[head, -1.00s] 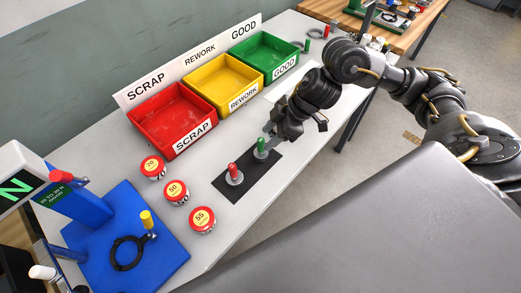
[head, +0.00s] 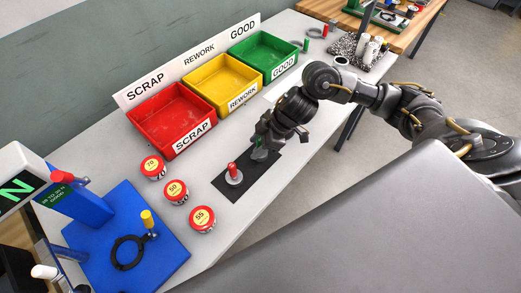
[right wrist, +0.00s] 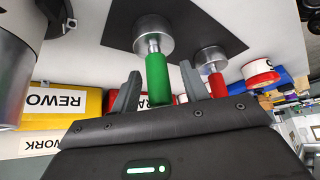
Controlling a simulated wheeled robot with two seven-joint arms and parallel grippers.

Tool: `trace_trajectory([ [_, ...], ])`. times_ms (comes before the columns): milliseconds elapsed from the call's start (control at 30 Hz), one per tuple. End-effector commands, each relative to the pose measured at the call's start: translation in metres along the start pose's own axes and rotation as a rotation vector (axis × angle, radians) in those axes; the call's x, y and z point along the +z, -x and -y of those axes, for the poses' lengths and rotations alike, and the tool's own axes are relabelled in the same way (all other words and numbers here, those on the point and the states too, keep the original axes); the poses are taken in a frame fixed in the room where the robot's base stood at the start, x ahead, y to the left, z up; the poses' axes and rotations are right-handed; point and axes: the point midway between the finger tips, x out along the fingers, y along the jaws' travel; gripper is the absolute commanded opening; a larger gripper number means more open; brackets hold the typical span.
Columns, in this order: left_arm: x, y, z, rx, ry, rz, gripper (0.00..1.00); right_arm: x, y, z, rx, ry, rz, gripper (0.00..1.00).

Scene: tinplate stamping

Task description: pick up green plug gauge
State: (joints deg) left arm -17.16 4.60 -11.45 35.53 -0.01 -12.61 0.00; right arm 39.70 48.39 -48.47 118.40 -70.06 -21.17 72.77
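The green plug gauge (right wrist: 158,78) has a green handle and a silver metal end on the black mat (right wrist: 110,28). My right gripper (right wrist: 161,72) is open, with one finger on each side of the green handle and visible gaps to it. In the head view my right gripper (head: 264,146) is over the far end of the mat and hides most of the green gauge. The red plug gauge (head: 233,173) stands upright beside it on the mat, and also shows in the right wrist view (right wrist: 216,80). My left gripper is not in view.
Red (head: 172,120), yellow (head: 223,85) and green (head: 264,55) bins stand along the back. Several round red-topped cans (head: 202,220) are left of the mat. A blue fixture (head: 125,240) with a black ring stands at front left.

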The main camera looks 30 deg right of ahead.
Motion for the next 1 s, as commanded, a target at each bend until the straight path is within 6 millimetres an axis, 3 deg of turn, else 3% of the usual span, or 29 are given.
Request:
trace_trajectory([
  [33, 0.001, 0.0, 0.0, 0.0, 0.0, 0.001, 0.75, 0.0, 0.0, 0.0, 0.0, 0.0, 0.0, 0.38],
  [333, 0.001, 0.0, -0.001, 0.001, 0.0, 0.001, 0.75, 0.0, 0.0, 0.0, 0.0, 0.0, 0.0, 0.0],
  [767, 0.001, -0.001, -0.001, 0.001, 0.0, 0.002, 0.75, -0.004, 0.005, -0.001, 0.002, 0.001, -0.003, 0.0],
  [933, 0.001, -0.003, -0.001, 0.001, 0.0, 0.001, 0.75, -0.016, 0.023, -0.001, 0.004, 0.005, -0.005, 0.0],
  [1000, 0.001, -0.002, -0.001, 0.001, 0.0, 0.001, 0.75, -0.017, 0.04, 0.002, 0.006, 0.006, -0.003, 0.0],
])
